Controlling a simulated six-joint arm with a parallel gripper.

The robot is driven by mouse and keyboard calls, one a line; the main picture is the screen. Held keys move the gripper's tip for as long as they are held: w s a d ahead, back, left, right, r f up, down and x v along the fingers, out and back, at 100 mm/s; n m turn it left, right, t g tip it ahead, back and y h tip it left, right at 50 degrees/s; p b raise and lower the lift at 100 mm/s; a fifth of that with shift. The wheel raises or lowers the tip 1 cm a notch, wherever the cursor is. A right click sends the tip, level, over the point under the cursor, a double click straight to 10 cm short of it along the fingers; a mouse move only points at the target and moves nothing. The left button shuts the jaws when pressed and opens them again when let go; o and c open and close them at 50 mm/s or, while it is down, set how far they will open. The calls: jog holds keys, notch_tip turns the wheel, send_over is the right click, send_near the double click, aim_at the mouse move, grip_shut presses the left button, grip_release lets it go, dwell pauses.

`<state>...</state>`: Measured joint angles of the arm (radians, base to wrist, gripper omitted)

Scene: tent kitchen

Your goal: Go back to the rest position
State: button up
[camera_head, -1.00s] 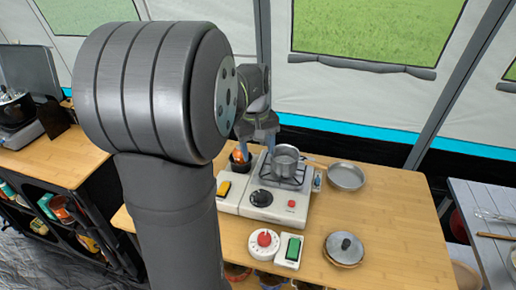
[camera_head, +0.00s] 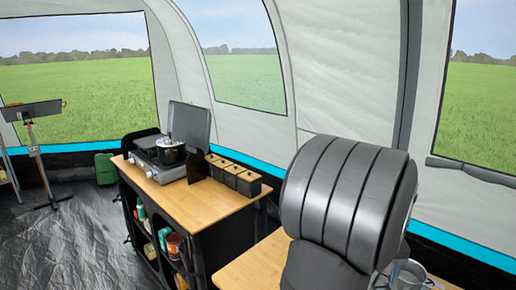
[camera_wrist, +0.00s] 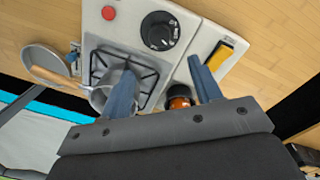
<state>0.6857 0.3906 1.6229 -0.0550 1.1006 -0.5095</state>
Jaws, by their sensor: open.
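My gripper (camera_wrist: 164,84) is open, with its two blue fingers apart in the wrist view. An orange jar with a dark top (camera_wrist: 179,98) shows between the fingers, not held. A grey pot (camera_wrist: 103,98) on the white camping stove (camera_wrist: 122,48) is partly hidden by the left finger. In the head view my own arm fills the lower right and hides most of the gripper's surroundings.
A frying pan (camera_wrist: 42,58) lies left of the stove. A white unit with a yellow switch (camera_wrist: 221,54) lies to its right. In the head view, a wooden counter (camera_head: 215,208) holds a stove with a pot (camera_head: 170,152) and a dark box row (camera_head: 234,176).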

jog(key=f, duration=1.1)
jog(key=shift+d+f, duration=0.3)
jog(key=shift+f, duration=0.1)
jog(key=shift+r, duration=0.1)
notch_tip(320, 180, up, 17)
jog(key=a, duration=0.1)
jog(key=f, duration=1.1)
jog(key=d+f, duration=0.1)
jog(key=f, duration=0.5)
jog(key=shift+s+f, duration=0.1)
jog(key=shift+f, duration=0.1)
jog(key=m, duration=0.3)
jog(key=shift+r, duration=0.1)
jog(key=m, duration=0.3)
jog(key=shift+d+m, duration=0.1)
jog(key=shift+m, duration=0.3)
jog(key=m, duration=0.7)
